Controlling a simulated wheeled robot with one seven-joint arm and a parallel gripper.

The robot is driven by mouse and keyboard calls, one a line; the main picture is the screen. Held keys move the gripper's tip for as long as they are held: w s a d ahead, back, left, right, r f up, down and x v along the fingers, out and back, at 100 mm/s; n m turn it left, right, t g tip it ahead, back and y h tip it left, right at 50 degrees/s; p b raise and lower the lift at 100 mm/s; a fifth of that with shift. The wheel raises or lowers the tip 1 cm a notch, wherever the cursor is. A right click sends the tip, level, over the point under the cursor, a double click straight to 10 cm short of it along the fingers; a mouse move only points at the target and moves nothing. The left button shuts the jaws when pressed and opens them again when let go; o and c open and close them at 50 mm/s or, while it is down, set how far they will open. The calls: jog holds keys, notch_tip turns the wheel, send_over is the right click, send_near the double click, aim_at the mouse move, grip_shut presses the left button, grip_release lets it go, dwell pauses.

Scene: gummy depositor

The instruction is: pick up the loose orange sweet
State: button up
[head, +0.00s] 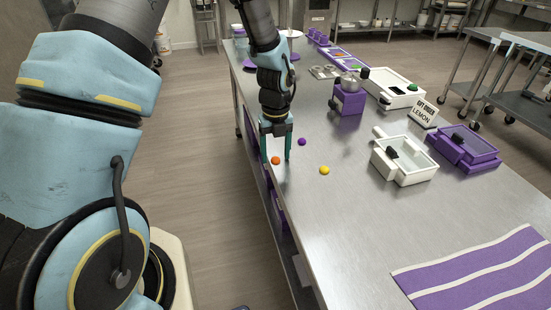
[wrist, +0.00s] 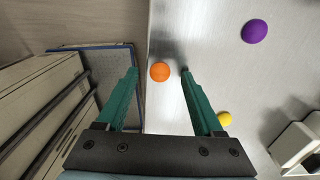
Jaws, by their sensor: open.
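The loose orange sweet (head: 276,160) is a small ball near the left edge of the steel table. My gripper (head: 276,158) is open and points down at the table around the sweet. In the wrist view my gripper (wrist: 160,73) shows two green fingers set apart with nothing held. I cannot tell whether a finger touches the sweet.
A purple sweet (head: 302,142) and a yellow sweet (head: 324,170) lie close by on the table (head: 290,215). A striped purple mat (head: 480,270) lies in front.

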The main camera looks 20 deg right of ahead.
jog(key=shift+c, duration=0.4)
grip_shut()
jog(key=shift+r, duration=0.15)
